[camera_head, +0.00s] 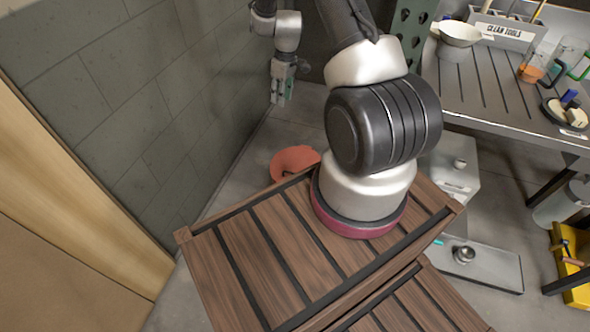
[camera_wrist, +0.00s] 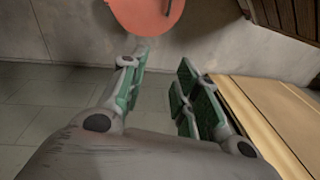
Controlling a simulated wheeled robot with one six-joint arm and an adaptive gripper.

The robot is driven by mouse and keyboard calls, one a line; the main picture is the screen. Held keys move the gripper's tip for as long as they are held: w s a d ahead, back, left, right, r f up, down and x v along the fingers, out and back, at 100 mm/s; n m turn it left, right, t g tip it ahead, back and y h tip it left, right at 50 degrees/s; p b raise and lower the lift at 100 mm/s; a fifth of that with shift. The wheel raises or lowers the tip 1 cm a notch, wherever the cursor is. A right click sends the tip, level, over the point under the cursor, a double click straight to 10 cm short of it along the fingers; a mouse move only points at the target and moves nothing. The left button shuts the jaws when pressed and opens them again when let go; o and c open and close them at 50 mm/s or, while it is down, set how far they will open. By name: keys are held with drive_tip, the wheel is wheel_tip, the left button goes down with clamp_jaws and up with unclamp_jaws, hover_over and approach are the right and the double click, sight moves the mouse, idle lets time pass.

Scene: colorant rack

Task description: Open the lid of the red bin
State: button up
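The red bin (camera_head: 293,162) stands on the floor near the grey tiled wall. My slatted wooden body hides part of it. Whether the lid is shut or raised I cannot tell. My gripper (camera_head: 279,101) hangs above and beyond the bin in the head view, apart from it. In the wrist view my gripper (camera_wrist: 164,62) has its green-padded fingers spread with nothing between them.
The grey wall (camera_head: 120,100) rises close on the left, with a light wooden panel (camera_head: 70,190) nearer me. A metal table (camera_head: 490,90) with a bowl, cups and a tool box stands at right. A yellow bin (camera_head: 572,260) stands at the right edge.

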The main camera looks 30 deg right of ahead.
drive_tip(key=g, duration=0.1)
hover_over(295, 169)
drive_tip(key=w+a, duration=0.2)
wheel_tip(295, 169, down, 14)
drive_tip(key=shift+n+g, duration=0.3)
drive_tip(key=shift+n, duration=0.5)
drive_tip(key=s+f, duration=0.2)
drive_tip(key=f, duration=0.4)
drive_tip(key=s+f, duration=0.2)
drive_tip(key=f, duration=0.5)
drive_tip(key=s+f, duration=0.2)
drive_tip(key=f, duration=0.4)
drive_tip(key=shift+s+a+f, duration=0.15)
drive_tip(key=shift+a+f, duration=0.1)
drive_tip(key=shift+a, duration=0.05)
clamp_jaws()
